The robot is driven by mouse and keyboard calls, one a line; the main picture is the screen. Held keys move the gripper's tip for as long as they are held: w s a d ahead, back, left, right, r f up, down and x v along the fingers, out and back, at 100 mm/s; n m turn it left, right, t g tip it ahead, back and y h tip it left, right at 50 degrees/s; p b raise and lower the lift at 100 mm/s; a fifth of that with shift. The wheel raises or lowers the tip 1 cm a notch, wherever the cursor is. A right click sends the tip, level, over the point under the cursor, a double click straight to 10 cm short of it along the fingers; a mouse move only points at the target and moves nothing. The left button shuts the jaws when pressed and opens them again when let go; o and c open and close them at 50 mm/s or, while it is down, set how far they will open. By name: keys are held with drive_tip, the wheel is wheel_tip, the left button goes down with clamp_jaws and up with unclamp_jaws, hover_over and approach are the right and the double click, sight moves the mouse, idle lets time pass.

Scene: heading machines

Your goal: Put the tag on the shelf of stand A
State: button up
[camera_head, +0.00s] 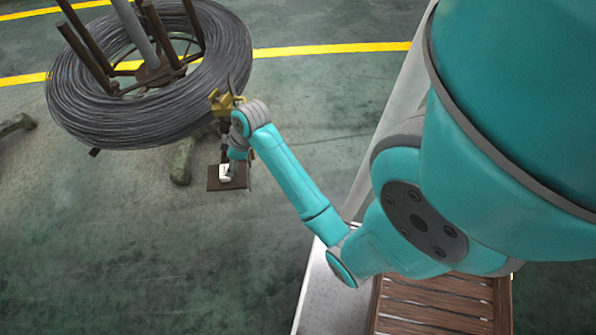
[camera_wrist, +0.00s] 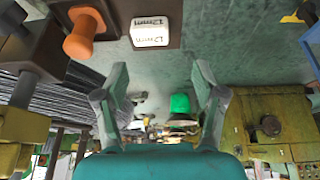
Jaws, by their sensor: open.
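The tag, a white block printed "12mm" (camera_wrist: 150,32), rests on a small dark brown shelf plate (camera_wrist: 118,22) beside an orange knob (camera_wrist: 84,36). In the head view the white tag (camera_head: 225,172) is on the brown shelf plate (camera_head: 214,185) below the wire coil stand. My gripper (camera_wrist: 160,72) is open and empty in the wrist view, its two fingers apart. The tag is beyond the fingertips, with a visible gap. In the head view my gripper (camera_head: 238,153) is beside the shelf and its fingers are hard to make out. No stand letter is readable.
A large wire coil (camera_head: 150,85) on its stand is at the upper left, with a yellow fitting (camera_head: 224,100) close to my wrist. A slatted wooden pallet (camera_head: 435,303) is at the lower right. The floor at lower left is clear.

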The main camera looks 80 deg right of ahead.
drive_tip(key=s+a+f+m+t+h, duration=0.3)
drive_tip(key=s+a+t, duration=0.1)
drive_tip(key=s+a, duration=1)
drive_tip(key=s+a+r+t+y, duration=0.1)
drive_tip(key=s+a+r+t, duration=0.2)
drive_tip(key=s+r, duration=0.3)
drive_tip(key=s+a+r+t, duration=0.3)
drive_tip(key=s+r, duration=0.4)
drive_tip(key=r, duration=0.5)
drive_tip(key=shift+s+a+r+m+y, duration=0.3)
drive_tip(key=shift+a+y, duration=0.1)
drive_tip(key=shift+a, duration=0.2)
drive_tip(key=shift+d, duration=0.1)
